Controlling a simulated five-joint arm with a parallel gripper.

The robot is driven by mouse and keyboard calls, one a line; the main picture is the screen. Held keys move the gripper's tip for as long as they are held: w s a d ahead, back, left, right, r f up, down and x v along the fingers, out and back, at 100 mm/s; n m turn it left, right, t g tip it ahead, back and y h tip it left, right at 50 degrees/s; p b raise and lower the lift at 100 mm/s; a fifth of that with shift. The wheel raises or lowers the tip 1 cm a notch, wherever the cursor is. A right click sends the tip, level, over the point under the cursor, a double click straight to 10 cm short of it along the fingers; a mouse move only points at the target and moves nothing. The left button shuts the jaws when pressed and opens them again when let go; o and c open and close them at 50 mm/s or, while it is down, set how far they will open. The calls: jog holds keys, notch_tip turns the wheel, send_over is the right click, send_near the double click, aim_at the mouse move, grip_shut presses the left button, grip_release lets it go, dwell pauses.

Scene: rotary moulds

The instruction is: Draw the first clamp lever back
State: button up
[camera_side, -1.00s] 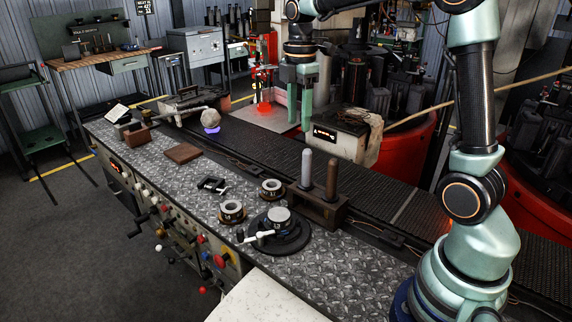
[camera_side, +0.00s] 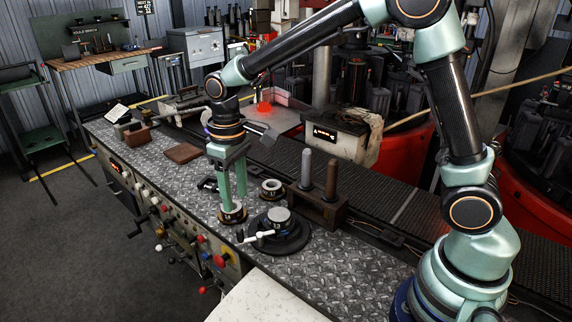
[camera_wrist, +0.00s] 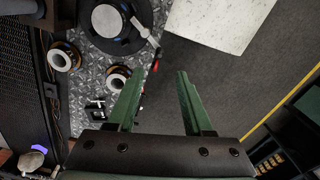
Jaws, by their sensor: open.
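A mould with a grey round top (camera_side: 279,215) stands on a black round base (camera_side: 291,243) on the bench. A white-handled clamp lever (camera_side: 258,236) sticks out from its front left side, and it also shows at the top of the wrist view (camera_wrist: 142,28). I see one lever clearly and cannot tell another. My gripper (camera_side: 235,200) points down with its fingers apart and empty, left of and behind the lever. In the wrist view my gripper (camera_wrist: 158,85) has both fingers below the lever in the picture, clear of it.
A ringed part (camera_side: 233,213) stands just under my fingers; whether they touch it is unclear. Another ringed part (camera_side: 271,188) is behind the mould. A brown rack (camera_side: 318,207) with two upright rods stands to the right. A pale plate (camera_side: 268,298) lies in front.

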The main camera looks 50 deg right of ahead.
aim_at(239, 229)
notch_tip(239, 229, down, 11)
jog(key=shift+r, duration=0.1)
dwell(0.3)
grip_shut()
